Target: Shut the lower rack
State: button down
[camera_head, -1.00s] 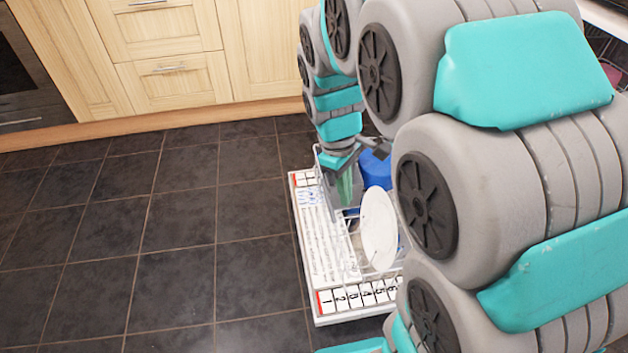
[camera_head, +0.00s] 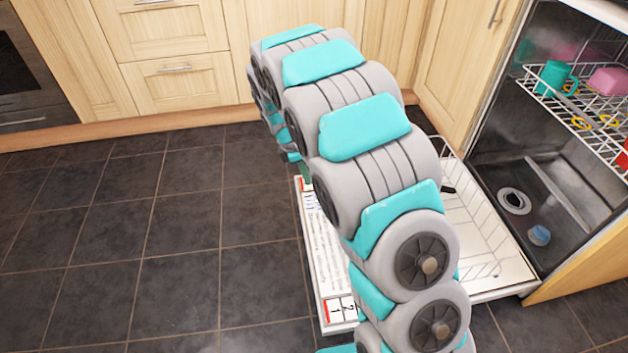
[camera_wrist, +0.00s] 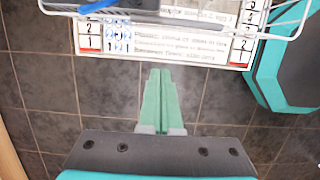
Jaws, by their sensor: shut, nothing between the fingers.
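The lower rack (camera_head: 478,236) is a white wire basket pulled out over the lowered dishwasher door (camera_head: 322,262). Its right part shows beside the dark tub; my arm hides its left part and contents in the head view. In the wrist view, the rack's wire rim (camera_wrist: 200,22) crosses the top above the door's printed panel (camera_wrist: 165,46). My gripper (camera_wrist: 163,75) has its green fingers together with nothing between them. The fingertips point toward the printed door edge, just outside the rack. Contact cannot be told. In the head view my arm hides most of the gripper.
The upper rack (camera_head: 585,105) holds a teal mug (camera_head: 553,78) and pink dishes (camera_head: 608,80). A small blue-grey part (camera_head: 539,235) sits on the tub floor. Wooden cabinets (camera_head: 170,50) stand behind. The dark tiled floor (camera_head: 180,240) at left is clear.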

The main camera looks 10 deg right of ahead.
jog(key=d+f, duration=0.6)
jog(key=f, duration=0.3)
jog(key=shift+d, duration=0.1)
dwell(0.3)
